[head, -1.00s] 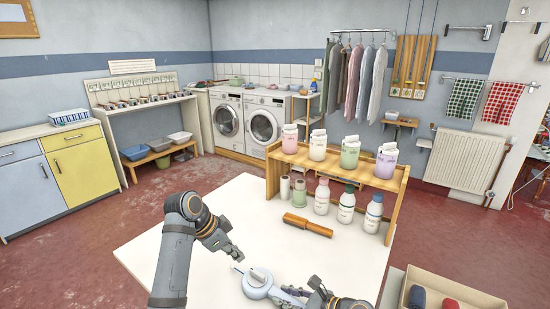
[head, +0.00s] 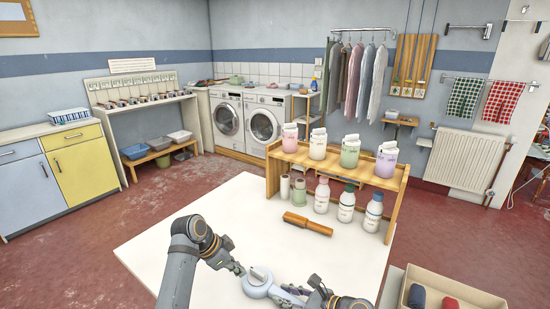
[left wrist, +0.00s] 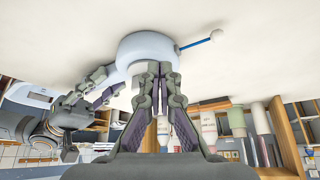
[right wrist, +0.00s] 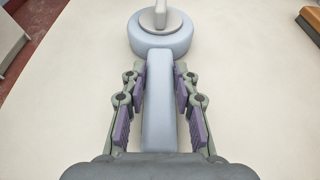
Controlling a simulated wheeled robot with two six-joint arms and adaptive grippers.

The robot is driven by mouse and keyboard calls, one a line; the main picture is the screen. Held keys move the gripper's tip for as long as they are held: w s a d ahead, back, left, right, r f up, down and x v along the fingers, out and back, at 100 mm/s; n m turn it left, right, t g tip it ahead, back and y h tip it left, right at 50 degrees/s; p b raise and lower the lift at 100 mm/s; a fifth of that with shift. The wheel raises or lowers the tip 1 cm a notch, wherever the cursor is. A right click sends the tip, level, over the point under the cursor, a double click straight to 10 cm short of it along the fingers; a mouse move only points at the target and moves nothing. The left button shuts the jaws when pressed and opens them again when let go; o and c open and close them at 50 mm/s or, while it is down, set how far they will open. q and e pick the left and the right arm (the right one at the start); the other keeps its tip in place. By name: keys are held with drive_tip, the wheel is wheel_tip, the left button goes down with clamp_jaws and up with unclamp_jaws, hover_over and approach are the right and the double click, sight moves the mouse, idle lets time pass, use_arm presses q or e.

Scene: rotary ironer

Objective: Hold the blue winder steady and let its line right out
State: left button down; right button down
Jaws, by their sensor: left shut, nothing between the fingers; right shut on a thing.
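The pale blue winder (head: 257,286) is a round body with a straight handle, low over the white table. In the right wrist view its handle (right wrist: 159,115) lies between the fingers of my right gripper (right wrist: 160,75), which is shut on it. A light grey piece (right wrist: 160,16) stands on its top. My left gripper (head: 241,270) is shut and empty, close beside the winder. In the left wrist view its fingertips (left wrist: 159,68) overlap the winder body (left wrist: 146,47); I cannot tell whether they touch.
A wooden rack (head: 400,200) with several bottles and tubs stands at the back right of the white table (head: 160,245). A brown wooden-looking roller (head: 308,224) lies before it. A box (head: 460,289) with dark and red items is at right. The table's left side is clear.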

use_arm(q)
drive_tip(key=shift+d, duration=0.6)
idle(0.7)
drive_tip(key=shift+s, duration=0.15)
idle(0.3)
drive_tip(key=shift+s+d, duration=0.1)
drive_tip(key=shift+s, duration=0.3)
drive_tip(key=shift+s+d, duration=0.35)
drive_tip(key=shift+s, duration=0.15)
drive_tip(key=shift+s+d, duration=0.15)
idle(0.4)
drive_tip(key=shift+s+a, duration=0.25)
drive_tip(key=shift+a, duration=0.1)
wheel_tip(320, 180, up, 6)
idle(0.3)
